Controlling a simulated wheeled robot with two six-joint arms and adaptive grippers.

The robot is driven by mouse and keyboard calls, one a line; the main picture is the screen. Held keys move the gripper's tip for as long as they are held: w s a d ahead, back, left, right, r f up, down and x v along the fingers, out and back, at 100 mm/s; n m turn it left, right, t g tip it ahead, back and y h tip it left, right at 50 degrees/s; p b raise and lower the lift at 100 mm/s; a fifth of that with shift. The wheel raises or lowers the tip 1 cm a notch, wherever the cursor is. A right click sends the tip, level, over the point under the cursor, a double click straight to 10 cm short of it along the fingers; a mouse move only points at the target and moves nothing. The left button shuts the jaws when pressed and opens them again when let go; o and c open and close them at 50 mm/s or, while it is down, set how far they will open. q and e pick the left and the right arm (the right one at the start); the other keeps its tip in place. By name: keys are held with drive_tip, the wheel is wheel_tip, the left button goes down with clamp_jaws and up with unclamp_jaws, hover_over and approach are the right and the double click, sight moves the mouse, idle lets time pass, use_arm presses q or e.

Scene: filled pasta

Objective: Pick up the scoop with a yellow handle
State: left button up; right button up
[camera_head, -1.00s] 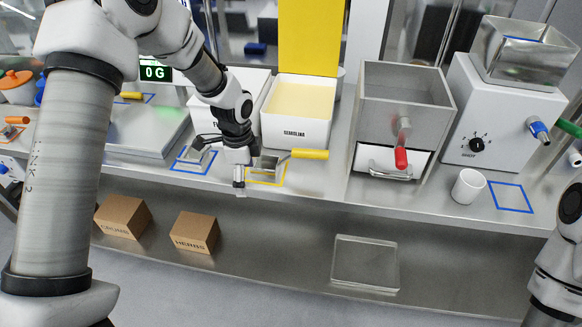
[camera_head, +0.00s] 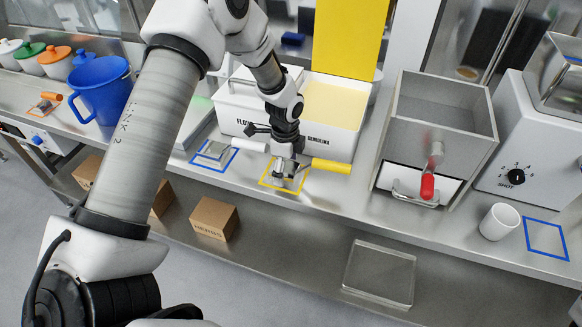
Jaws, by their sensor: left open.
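The scoop with a yellow handle (camera_head: 332,166) lies on the counter at the yellow square outline (camera_head: 266,183), its handle pointing right. Its metal bowl is partly hidden by my left gripper (camera_head: 283,172). My left gripper is open and points down right at the bowl, just left of the handle. I cannot tell whether the fingers touch the bowl or straddle it. My right gripper is not in view.
A white-handled scoop (camera_head: 250,145) lies close on the left by a blue outline. The flour and semolina bins (camera_head: 325,143) stand right behind. A grey hopper with a red handle (camera_head: 428,187) and a white cup (camera_head: 499,222) are on the right. The counter's front edge is near.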

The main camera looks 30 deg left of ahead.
use_arm(q)
drive_tip(key=shift+w+f, duration=0.1)
drive_tip(key=shift+f, duration=0.05)
drive_tip(key=shift+s+r, duration=0.2)
drive_tip(key=shift+s, duration=0.05)
drive_tip(key=c, duration=0.4)
drive_tip(key=shift+s, duration=0.1)
drive_tip(key=c, duration=0.8)
drive_tip(key=shift+c, duration=0.2)
drive_tip(key=shift+w+r+b, duration=0.2)
drive_tip(key=shift+r+b, duration=0.2)
wheel_tip(320, 180, up, 2)
drive_tip(key=shift+r+b, duration=0.1)
drive_tip(key=shift+b, duration=0.35)
drive_tip(key=s+d+r+b, duration=0.1)
drive_tip(key=s+d+b, duration=0.1)
drive_tip(key=s, duration=0.5)
drive_tip(key=s+d+r+b, duration=0.1)
drive_tip(key=s+d+b, duration=0.1)
drive_tip(key=s+d, duration=0.2)
drive_tip(key=s, duration=0.3)
drive_tip(key=shift+s+d, duration=0.25)
drive_tip(key=shift+s, duration=0.15)
